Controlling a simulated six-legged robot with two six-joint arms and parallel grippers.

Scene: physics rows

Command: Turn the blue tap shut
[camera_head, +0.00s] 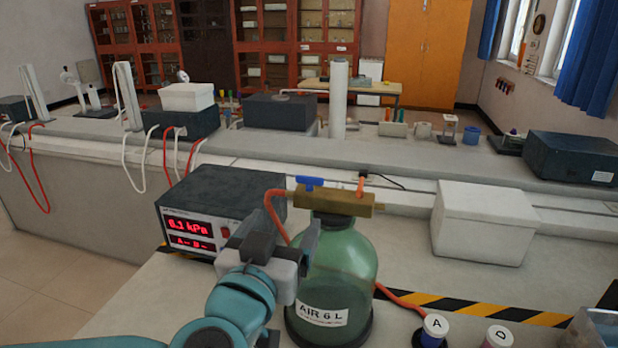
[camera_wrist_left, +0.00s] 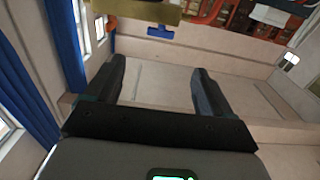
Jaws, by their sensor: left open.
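The blue tap (camera_head: 309,182) is a small lever on top of a brass block (camera_head: 350,202) at the neck of a green glass bottle (camera_head: 342,265) labelled AIR 6 L. Its handle appears to lie roughly along the block. My left gripper (camera_head: 287,230) is in front of the bottle's left shoulder, below and left of the tap, with its fingers apart. In the left wrist view the blue tap (camera_wrist_left: 161,32) and brass block (camera_wrist_left: 150,10) show beyond the open, empty fingertips (camera_wrist_left: 158,75), apart from them. My right gripper is not in view.
A pressure meter (camera_head: 205,215) with red digits stands left of the bottle. An orange hose (camera_head: 274,212) runs from the block's left end. A white box (camera_head: 482,222) stands to the right. Pots marked A (camera_head: 433,328) and D (camera_head: 498,337) stand at the front.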

